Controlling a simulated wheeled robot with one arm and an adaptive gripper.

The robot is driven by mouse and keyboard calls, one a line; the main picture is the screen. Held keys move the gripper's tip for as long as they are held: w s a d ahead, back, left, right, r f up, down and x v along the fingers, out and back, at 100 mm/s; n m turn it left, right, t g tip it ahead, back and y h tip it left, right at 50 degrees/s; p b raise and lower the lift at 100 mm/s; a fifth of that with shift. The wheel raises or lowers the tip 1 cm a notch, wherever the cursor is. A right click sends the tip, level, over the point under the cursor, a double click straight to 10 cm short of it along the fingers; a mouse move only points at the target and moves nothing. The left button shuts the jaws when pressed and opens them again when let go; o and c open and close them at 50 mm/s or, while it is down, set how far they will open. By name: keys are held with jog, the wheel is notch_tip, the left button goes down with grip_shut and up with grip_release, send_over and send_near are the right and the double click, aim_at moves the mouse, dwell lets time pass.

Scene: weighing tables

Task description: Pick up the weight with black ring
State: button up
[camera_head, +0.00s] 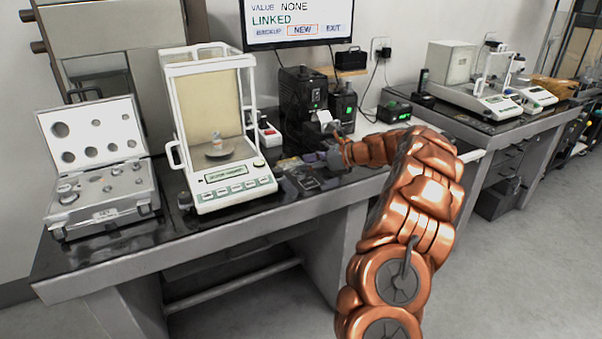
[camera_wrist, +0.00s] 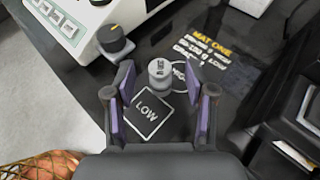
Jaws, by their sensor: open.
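A small silver cylindrical weight (camera_wrist: 159,73) with dark markings stands upright on the dark mat in the wrist view, between the square marked LOW and a round outline. I cannot clearly tell whether its dark marking is a full black ring. My gripper (camera_wrist: 163,86) is open, with its purple-padded fingers on either side of this weight and no clear contact. In the head view my gripper (camera_head: 328,158) is low over the table, right of the balance, and hides the weight there. Another small weight (camera_head: 216,138) sits on the balance pan.
The white balance (camera_head: 232,190) stands close on the left; its dark round foot (camera_wrist: 113,38) is near my left finger. An open weight case (camera_head: 97,212) lies far left. Black devices (camera_head: 300,95) stand behind. A dark box edge (camera_wrist: 285,115) is at right.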

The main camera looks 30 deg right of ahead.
jog(key=shift+x, duration=1.2)
grip_shut()
